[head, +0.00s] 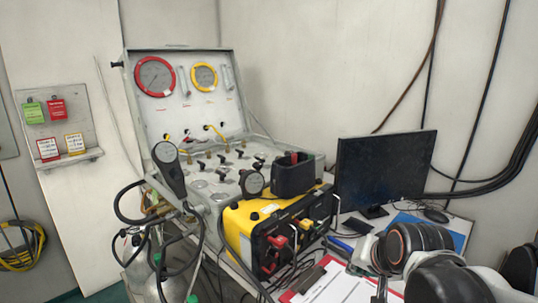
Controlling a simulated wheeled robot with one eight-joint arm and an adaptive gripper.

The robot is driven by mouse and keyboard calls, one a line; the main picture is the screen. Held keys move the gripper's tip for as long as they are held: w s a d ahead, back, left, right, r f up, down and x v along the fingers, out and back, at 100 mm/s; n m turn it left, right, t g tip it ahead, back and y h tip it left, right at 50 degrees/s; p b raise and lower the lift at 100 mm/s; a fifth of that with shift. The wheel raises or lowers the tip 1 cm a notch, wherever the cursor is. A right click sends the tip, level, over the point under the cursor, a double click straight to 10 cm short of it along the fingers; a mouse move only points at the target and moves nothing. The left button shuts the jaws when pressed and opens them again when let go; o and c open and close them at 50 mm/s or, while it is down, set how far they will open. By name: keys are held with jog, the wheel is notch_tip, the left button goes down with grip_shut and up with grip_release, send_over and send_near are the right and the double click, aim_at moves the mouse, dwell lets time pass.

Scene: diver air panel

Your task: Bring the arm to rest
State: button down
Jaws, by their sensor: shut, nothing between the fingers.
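My arm reaches in at the lower right, with black joints, an orange ring and pale links. My gripper (379,289) shows only in part at the arm's left end, low over the clipboard's right side. It is shut and holds nothing that I can see. The black wrist joint hides part of it. The diver air panel (205,115) stands open at the left centre, with a red-ringed and a yellow-ringed gauge on its lid. The gripper is well apart from the panel.
A yellow and black unit (243,232) stands before the panel. A monitor (385,165), a mouse (436,215) and a red clipboard (328,285) with paper are on the desk near my arm. Cables hang on the right wall. Gas cylinders (145,275) and hoses stand at lower left.

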jog(key=s+n+g, duration=0.1)
jog(key=s+n, duration=0.4)
jog(key=s, duration=0.9)
jog(key=shift+d+f+h, duration=0.15)
jog(key=shift+f+h, duration=0.1)
jog(key=shift+h, duration=0.15)
jog(key=shift+s, duration=0.1)
